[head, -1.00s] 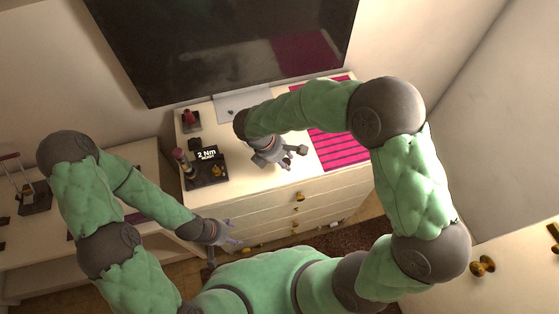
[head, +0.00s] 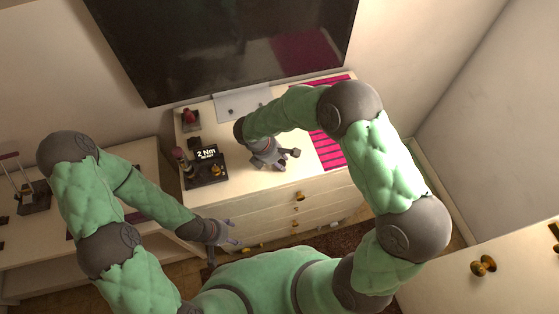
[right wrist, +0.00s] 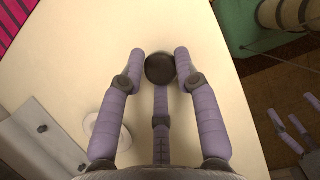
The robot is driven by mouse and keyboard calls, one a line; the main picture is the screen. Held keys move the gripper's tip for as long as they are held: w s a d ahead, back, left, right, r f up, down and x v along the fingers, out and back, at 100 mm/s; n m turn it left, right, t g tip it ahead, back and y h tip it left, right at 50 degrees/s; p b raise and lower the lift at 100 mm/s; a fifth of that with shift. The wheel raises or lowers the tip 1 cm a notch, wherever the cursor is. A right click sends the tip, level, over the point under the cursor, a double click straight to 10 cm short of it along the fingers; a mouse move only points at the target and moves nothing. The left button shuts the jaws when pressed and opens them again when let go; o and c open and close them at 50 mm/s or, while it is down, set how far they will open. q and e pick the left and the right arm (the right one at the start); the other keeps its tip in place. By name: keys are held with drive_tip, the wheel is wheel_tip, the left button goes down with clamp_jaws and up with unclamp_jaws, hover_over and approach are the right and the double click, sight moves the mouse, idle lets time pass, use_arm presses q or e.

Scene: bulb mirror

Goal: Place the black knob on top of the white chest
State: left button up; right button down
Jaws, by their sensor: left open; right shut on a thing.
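The white chest (head: 246,181) stands in the middle of the head view, with drawers in its front. My right gripper (head: 280,158) is over the chest top, near its front edge. In the right wrist view its fingers are shut on a round black knob (right wrist: 160,68), with the pale chest top behind it. I cannot tell whether the knob touches the top. My left gripper (head: 229,233) is open and empty, in front of the chest's left front corner.
A pink striped mat (head: 330,150) lies at right. A large dark screen (head: 220,45) stands behind. The top's front middle is bare.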

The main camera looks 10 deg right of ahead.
drive_tip(key=shift+f, duration=0.15)
drive_tip(key=c, duration=0.9)
unclamp_jaws()
drive_tip(key=v, duration=1.2)
drive_tip(key=shift+p, duration=0.4)
drive_tip(key=shift+w, duration=0.1)
